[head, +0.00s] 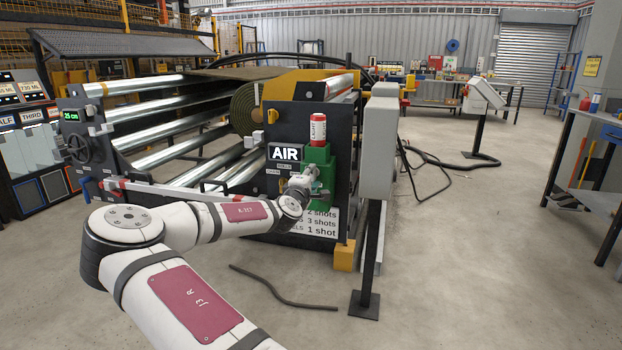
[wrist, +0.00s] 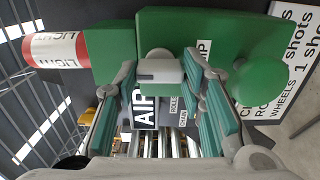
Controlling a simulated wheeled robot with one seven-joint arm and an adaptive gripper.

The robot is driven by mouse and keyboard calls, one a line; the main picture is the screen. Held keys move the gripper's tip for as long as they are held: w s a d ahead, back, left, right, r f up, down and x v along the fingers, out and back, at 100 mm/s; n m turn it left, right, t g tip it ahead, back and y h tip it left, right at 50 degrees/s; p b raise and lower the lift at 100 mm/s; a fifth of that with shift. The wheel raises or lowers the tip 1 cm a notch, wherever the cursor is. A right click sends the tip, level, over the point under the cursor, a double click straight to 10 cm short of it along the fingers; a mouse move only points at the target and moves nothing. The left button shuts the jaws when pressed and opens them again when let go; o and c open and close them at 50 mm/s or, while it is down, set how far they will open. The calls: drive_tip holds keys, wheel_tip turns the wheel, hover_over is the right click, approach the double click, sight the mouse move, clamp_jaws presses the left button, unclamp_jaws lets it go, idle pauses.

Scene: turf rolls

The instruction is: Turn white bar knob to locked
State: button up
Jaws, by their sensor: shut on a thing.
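The white bar knob (wrist: 160,70) sits on the face of a green box (wrist: 212,38), which also shows in the head view (head: 318,158). In the wrist view the bar lies crosswise between the two fingertips of my gripper (wrist: 162,78). My gripper is shut on the knob, with teal pads at both its ends. In the head view my gripper (head: 309,180) reaches the front of the green box and hides the knob. I cannot make out a locked mark.
A red and white LIGHT cylinder (head: 318,131) stands on the green box. A round green button (wrist: 258,82) is close beside my gripper. An AIR sign (head: 285,153) is left of the box. A grey post box (head: 381,145) stands to the right. Open floor lies farther right.

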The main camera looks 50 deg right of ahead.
drive_tip(key=o, duration=1.1)
drive_tip(key=shift+o, duration=0.2)
drive_tip(key=v, duration=1.2)
drive_tip(key=shift+f, duration=0.1)
